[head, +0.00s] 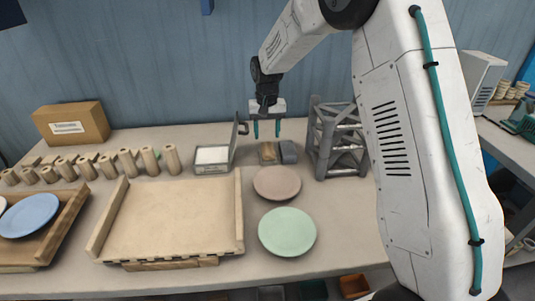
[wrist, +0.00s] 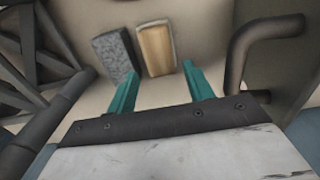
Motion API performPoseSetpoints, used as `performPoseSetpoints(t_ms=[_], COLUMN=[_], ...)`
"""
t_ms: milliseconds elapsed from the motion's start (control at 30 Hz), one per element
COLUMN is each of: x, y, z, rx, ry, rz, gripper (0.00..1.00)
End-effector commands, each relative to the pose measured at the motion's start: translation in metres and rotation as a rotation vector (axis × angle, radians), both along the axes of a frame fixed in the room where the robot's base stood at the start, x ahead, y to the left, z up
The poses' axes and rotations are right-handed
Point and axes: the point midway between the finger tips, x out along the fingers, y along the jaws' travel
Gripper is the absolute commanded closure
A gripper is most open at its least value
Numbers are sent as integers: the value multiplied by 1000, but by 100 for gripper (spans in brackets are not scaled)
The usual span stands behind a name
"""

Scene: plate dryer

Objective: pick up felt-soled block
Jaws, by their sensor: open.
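Two small blocks lie side by side on the table near the wall. One is tan wood, the wooden block (head: 268,152), and it also shows in the wrist view (wrist: 155,50). The other is the grey speckled block (head: 288,152), to its left in the wrist view (wrist: 116,55).
A grey lattice rack (head: 338,140) stands close on the right. A pink plate (head: 277,183), a green plate (head: 287,232) and a large wooden tray (head: 172,255) lie in front.

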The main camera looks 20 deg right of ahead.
Motion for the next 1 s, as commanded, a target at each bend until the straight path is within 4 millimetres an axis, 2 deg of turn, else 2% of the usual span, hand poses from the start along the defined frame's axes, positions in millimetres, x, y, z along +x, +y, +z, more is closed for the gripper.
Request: performPoseSetpoints(t_ms=[267,500,767,900,1000], x=[-3,-5,-5,-5,-4], y=[0,-2,-2,-2,-2], z=[-27,-63,-67,-67,-67], rx=[-1,0,0,0,0], ry=[2,3,1,1,1], rz=[1,1,0,0,0], gripper=[48,48,48,83,83])
